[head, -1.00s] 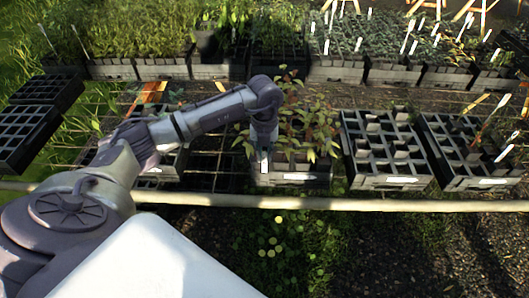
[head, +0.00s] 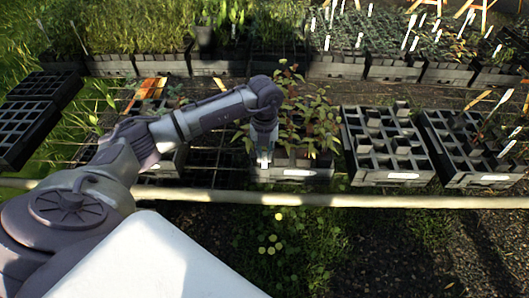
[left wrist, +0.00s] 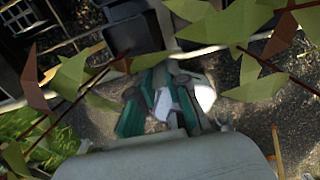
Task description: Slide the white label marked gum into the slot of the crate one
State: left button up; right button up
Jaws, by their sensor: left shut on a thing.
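My left gripper (head: 264,156) is at the front left edge of a dark crate (head: 318,172) with leafy reddish-green seedlings. It points down and is shut on a small white label (head: 264,162). In the left wrist view, the teal fingers of my left gripper (left wrist: 160,102) close around the white label (left wrist: 166,103), partly hiding it. No writing on it is legible. The seedling crate has a pale strip on its front face, right of the gripper. I cannot tell which crate is numbered one, or whether the label touches this crate. My right gripper is out of view.
Two dark cell crates, one near (head: 398,178) and one farther right (head: 490,181), stand right of the seedling crate. A pale rail (head: 350,201) runs along the front. Planted trays line the back. Leaves cross the left wrist view. Grass and gravel lie in front.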

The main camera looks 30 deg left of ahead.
pick_arm(q)
jog(key=o, duration=0.7)
notch_tip(320, 180, up, 12)
jog(key=shift+f, duration=0.1)
dwell(0.7)
